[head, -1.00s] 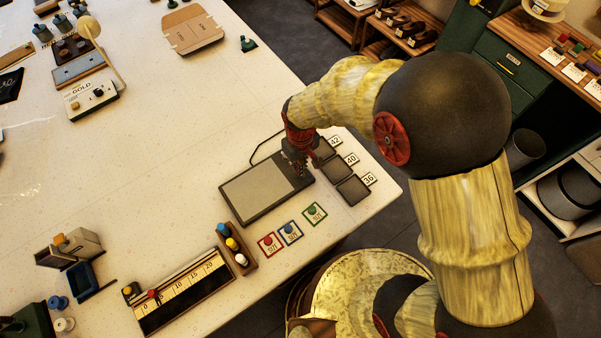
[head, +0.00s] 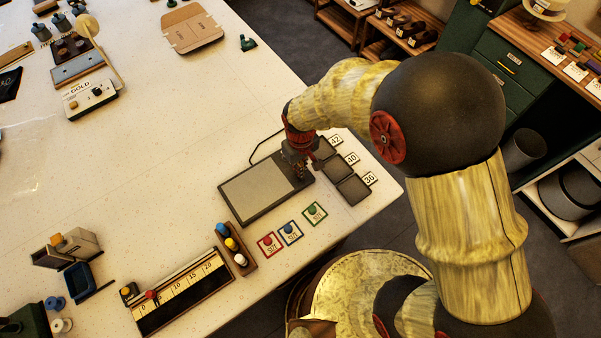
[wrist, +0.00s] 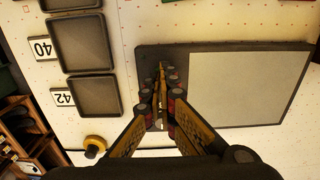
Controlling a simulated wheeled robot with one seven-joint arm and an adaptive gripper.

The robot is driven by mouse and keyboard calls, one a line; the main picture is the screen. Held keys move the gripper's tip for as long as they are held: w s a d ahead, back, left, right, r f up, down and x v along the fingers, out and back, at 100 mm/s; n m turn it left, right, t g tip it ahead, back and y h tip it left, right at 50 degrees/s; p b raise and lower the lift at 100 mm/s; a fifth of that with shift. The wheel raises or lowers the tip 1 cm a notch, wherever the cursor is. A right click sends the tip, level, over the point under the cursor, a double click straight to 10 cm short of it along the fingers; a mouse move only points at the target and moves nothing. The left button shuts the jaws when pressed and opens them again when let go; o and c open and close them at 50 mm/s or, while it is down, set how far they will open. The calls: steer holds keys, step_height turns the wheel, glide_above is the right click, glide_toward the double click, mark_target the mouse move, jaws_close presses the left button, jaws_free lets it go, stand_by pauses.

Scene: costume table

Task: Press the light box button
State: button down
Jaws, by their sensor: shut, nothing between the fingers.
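The light box (head: 258,192) is a flat dark-framed panel with a grey, unlit-looking surface, lying near the table's front right edge. It also shows in the wrist view (wrist: 248,88), with a wide dark strip along its left side. My gripper (head: 301,174) points down over that strip, at the panel's right end in the head view. In the wrist view, its fingers (wrist: 161,88) are shut with nothing between them, over the dark strip. No button is visible; the fingers cover part of the strip. I cannot tell whether the fingertips touch the box.
Several dark trays (head: 352,189) with number cards lie close beside the box. Red, blue and green buttons on cards (head: 290,232) and a wooden rack of coloured bottles (head: 236,247) stand in front. A yellow-and-black round object (wrist: 95,146) is near the arm. The table's middle is clear.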

steer(key=shift+f, duration=0.35)
steer(key=shift+r, duration=0.2)
steer(key=shift+r+p, duration=2.3)
steer(key=shift+r, duration=1.2)
steer(key=s+d+r+m+t+b, duration=0.2)
steer(key=s+d+r+b, duration=0.4)
steer(key=d, duration=0.4)
steer(key=s+d+r+m+t+b, duration=0.3)
steer(key=s+d+r+m+b, duration=0.2)
steer(key=d+r+b, duration=0.3)
step_height(320, 180, up, 2)
steer(key=shift+s+d+r+t, duration=0.1)
steer(key=shift+s+d+t, duration=0.2)
steer(key=shift+s+d, duration=0.75)
